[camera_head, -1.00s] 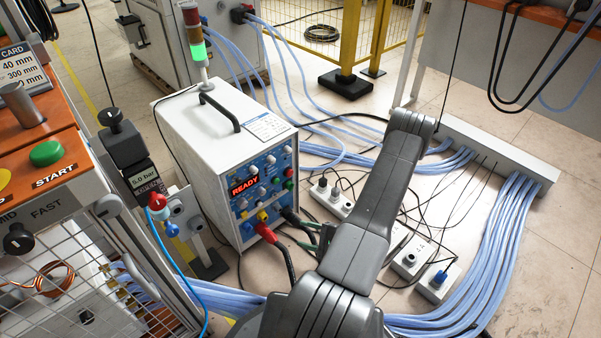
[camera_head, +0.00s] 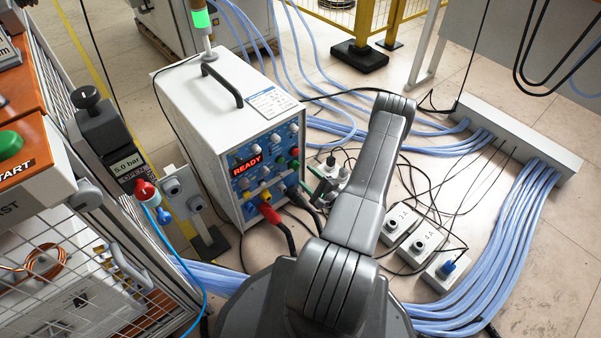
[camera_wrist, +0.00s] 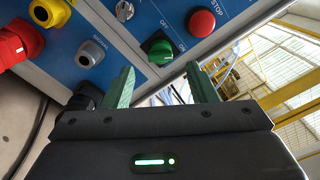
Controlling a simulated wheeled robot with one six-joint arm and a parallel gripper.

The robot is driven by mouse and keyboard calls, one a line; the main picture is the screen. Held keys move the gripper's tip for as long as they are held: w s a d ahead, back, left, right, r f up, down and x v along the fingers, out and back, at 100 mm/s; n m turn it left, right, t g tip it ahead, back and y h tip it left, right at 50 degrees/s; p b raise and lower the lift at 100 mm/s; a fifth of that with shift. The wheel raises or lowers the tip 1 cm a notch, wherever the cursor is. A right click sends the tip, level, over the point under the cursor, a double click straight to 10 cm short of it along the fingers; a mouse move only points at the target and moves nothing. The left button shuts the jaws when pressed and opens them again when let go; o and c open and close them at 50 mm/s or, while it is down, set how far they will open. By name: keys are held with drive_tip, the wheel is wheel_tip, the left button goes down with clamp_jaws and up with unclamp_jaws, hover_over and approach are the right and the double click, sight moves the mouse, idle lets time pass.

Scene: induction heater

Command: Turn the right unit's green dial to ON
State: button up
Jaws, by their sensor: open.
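The white unit (camera_head: 190,105) with a blue front panel and a lit READY display stands on the floor left of my arm. Its green dial (camera_wrist: 157,47) shows in the wrist view, with an OFF label above it and an ON label to its right. I cannot tell which label it points to. In the head view the green dial (camera_head: 294,164) is small, on the panel's right side. My gripper (camera_wrist: 162,72) is open, its two green fingers apart and empty. In the wrist view the dial appears just beyond and between the fingertips, with no contact visible.
A red STOP button (camera_wrist: 201,23) is right of the dial. A grey SIGNAL socket (camera_wrist: 91,53), a yellow plug (camera_wrist: 50,12) and a red plug (camera_wrist: 18,45) are to the left. Socket boxes (camera_head: 420,243) and blue hoses (camera_head: 515,250) cover the floor at right.

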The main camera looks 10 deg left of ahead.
sight(298, 168)
drive_tip(key=b+x, duration=0.1)
drive_tip(key=x, duration=0.3)
drive_tip(key=shift+w+a, duration=0.3)
